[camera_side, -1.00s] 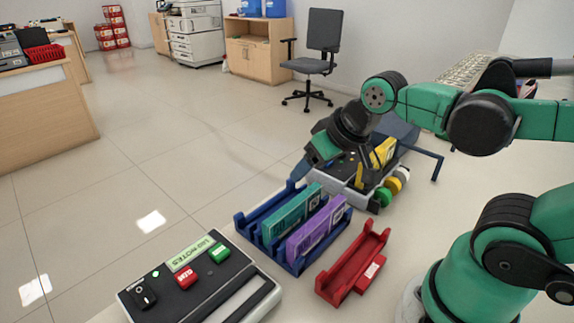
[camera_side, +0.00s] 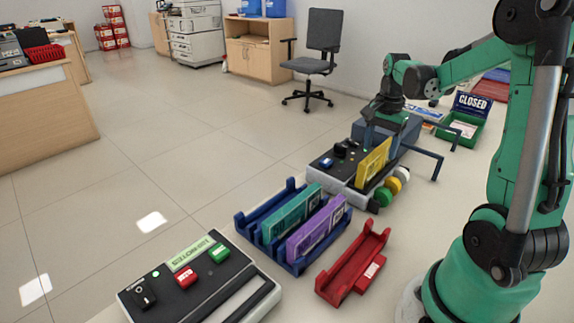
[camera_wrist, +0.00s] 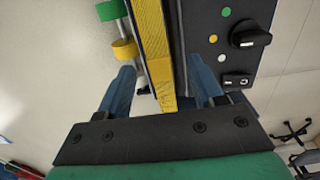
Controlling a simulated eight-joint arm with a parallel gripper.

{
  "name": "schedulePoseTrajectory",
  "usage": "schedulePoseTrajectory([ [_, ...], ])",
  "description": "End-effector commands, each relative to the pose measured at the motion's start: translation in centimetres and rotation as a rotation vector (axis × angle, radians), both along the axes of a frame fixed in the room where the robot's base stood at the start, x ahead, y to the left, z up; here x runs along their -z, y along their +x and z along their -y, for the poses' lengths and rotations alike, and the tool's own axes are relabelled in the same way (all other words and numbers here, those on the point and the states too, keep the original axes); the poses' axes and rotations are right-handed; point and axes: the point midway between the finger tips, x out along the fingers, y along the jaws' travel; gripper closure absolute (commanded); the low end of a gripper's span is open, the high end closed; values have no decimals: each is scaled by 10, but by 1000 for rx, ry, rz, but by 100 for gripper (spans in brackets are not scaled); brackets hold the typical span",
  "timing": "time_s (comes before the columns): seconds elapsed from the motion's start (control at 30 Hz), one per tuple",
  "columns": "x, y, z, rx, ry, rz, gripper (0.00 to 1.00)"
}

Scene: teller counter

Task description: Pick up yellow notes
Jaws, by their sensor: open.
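The yellow notes (camera_side: 373,161) stand upright as a thin bundle in the slot of the black machine (camera_side: 338,170) at the far end of the counter. In the wrist view the yellow notes (camera_wrist: 155,50) run down the middle, between the two blue fingers of my gripper (camera_wrist: 165,88). My gripper is open, with one finger on each side of the notes and a gap visible on both sides. In the side view my gripper (camera_side: 376,125) is above and behind the notes, and its fingertips are partly hidden.
A blue rack (camera_side: 243,222) holds teal notes (camera_side: 291,215) and purple notes (camera_side: 316,233). A red tray (camera_side: 345,272) stands empty beside it. Green, yellow and white rollers (camera_side: 394,185) stick out of the machine. A control box (camera_side: 215,285) is in front, and a green box (camera_side: 462,128) is behind.

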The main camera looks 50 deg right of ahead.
Motion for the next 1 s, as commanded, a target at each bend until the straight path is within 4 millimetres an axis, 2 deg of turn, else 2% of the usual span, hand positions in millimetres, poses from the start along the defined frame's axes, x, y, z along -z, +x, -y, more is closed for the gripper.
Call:
schedulePoseTrajectory([
  [0.2,20,0,0,-3,-1,1,39],
  [0.5,22,0,-1,-4,-1,2,39],
  [0.7,22,0,-1,-4,-1,2,96],
  [0.73,22,0,-1,-4,-1,1,100],
  [1.0,22,0,-1,-4,-1,2,100],
])
